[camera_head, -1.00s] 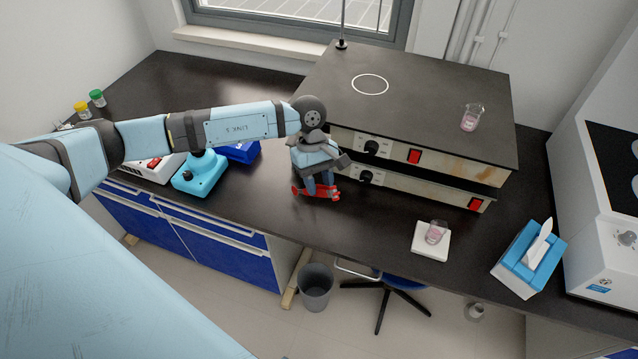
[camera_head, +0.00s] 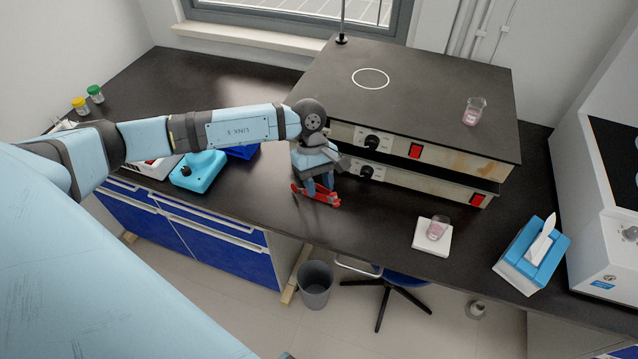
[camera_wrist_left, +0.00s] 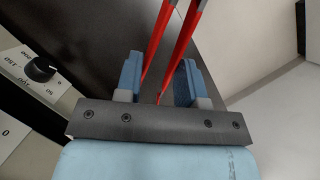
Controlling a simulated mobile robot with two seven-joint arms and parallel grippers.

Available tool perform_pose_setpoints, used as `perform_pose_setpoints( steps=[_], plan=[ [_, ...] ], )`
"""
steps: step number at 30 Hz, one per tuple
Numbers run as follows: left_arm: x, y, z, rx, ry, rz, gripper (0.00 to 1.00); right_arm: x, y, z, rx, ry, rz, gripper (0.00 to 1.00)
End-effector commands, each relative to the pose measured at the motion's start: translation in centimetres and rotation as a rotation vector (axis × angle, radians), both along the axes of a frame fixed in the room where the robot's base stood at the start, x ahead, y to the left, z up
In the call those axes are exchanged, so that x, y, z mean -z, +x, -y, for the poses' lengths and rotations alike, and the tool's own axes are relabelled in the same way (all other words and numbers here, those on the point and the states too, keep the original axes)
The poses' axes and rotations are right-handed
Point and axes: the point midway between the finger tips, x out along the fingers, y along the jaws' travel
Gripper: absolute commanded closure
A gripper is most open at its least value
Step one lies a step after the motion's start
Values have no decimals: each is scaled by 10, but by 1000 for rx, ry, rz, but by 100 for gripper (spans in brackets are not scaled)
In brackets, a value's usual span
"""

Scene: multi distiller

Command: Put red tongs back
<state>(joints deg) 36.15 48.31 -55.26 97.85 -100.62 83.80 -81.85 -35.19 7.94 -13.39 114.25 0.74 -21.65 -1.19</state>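The red tongs (camera_head: 318,196) are low over the dark bench top, in front of the stacked hotplates; I cannot tell whether they touch the bench. My left gripper (camera_head: 319,188) points down at them, with its fingers at the tongs. In the left wrist view the two red arms of the tongs (camera_wrist_left: 186,38) pass slantwise between the blue fingers of my left gripper (camera_wrist_left: 158,88). The fingers stand apart with the tongs between them; whether they press on the tongs is unclear. The far end of the tongs is cut off. My right gripper is not in view.
The stacked hotplates (camera_head: 440,110) stand just behind my gripper, with a beaker (camera_head: 473,111) on top. A white pad (camera_head: 431,248) with another beaker and a tissue box (camera_head: 532,255) stand to the right. A light-blue device (camera_head: 198,172) stands left. The bench's front edge is near.

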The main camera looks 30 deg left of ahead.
Motion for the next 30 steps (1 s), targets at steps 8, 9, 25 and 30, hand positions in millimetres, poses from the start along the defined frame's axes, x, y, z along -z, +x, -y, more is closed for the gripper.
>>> perform_pose_setpoints(
  steps=[8, 9, 25, 30],
  plan=[
    [0, 0, 0, 0, 0, 0, 40, 0, 0, 0, -1, 1, 0, 36],
    [0, 0, 0, 0, 0, 0, 40, 0, 0, 0, -1, 1, 0, 36],
    [-60, 13, -18, -1, 1, 5, 40, -6, 0, -1, -2, 1, 2, 36],
    [-94, 21, -29, -1, 0, 3, 40, 2, -1, -1, -2, -1, -3, 36]
  ],
)
